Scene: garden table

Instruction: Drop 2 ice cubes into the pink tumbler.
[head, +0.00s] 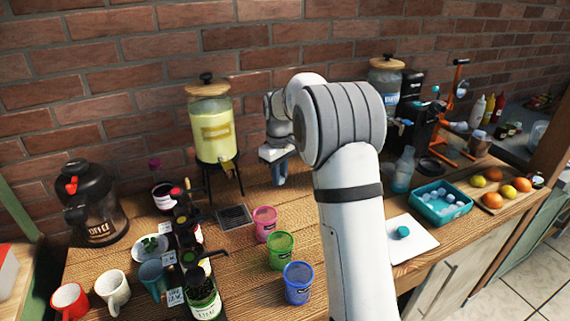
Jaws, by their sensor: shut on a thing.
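The pink tumbler (265,224) stands upright on the wooden counter, at the back of a row with a green tumbler (280,250) and a blue tumbler (298,283). Its inside is too small to make out. My gripper (279,178) is in the air above and behind the pink tumbler, slightly to its right in the picture. It is shut on a small bluish thing, seemingly an ice cube, mostly hidden by the fingers. Several pale ice cubes (445,200) lie in the teal tray (428,215) on the right.
A yellow drink dispenser (212,130) on a stand is left of my gripper. Dark bottles (203,290) and mugs (112,287) crowd the left. A white board (415,242) with a teal lid (403,232) lies before the tray. A fruit board (510,200) is far right.

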